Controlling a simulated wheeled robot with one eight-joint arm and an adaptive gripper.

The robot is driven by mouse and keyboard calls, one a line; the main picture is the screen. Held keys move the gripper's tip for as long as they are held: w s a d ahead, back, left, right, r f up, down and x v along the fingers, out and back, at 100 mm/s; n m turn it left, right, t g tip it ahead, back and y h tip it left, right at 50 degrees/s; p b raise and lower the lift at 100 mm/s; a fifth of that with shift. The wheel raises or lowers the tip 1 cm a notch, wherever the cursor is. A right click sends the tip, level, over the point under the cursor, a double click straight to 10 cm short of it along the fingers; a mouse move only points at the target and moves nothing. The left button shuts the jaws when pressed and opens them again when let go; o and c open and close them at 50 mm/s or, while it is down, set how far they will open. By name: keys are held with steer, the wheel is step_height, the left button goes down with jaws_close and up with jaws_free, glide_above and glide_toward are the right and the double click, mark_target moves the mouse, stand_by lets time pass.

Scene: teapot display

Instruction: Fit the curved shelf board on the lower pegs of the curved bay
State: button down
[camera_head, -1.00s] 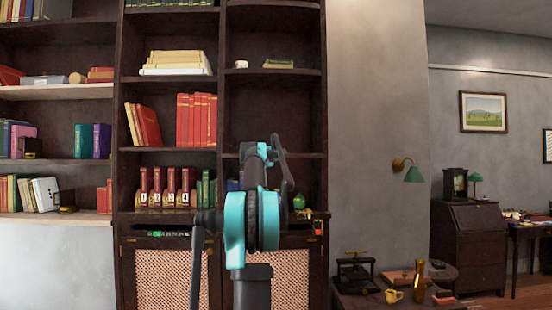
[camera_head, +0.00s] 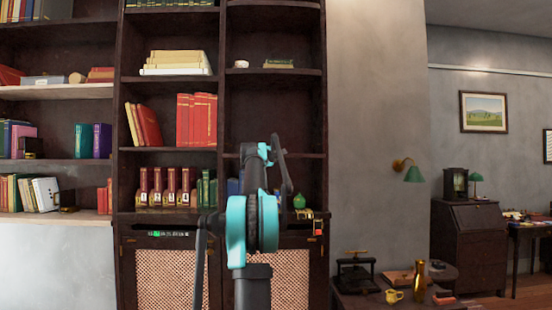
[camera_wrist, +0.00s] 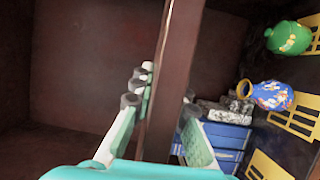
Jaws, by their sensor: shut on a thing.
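The dark brown shelf board (camera_wrist: 180,45) runs from top to bottom through the wrist view, between the fingers of my gripper (camera_wrist: 164,90). My gripper is shut on it. In the head view, a dark board edge (camera_head: 309,156) spans the right-hand bay (camera_head: 275,110) above the lowest compartment; it appears to be this same board. My arm hides the board's middle and my fingers there. I cannot make out the pegs, or whether the board rests on them or hangs just above.
Below the board stand a green vase (camera_wrist: 290,38), a blue patterned vase (camera_wrist: 270,95) and blue books (camera_wrist: 225,138). Yellow slotted pieces (camera_wrist: 297,115) lie by the vases. Dark uprights bound the bay. A side table (camera_head: 350,296) stands at lower right.

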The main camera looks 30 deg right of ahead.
steer(key=shift+w+d, duration=0.6)
steer(key=shift+w, duration=0.4)
steer(key=shift+w+d, duration=0.6)
steer(key=shift+w, duration=0.4)
steer(key=shift+w+d, duration=0.6)
steer(key=shift+w, duration=0.4)
stand_by(0.5)
steer(key=c, duration=1.4)
jaws_free()
steer(key=shift+v, duration=6.05)
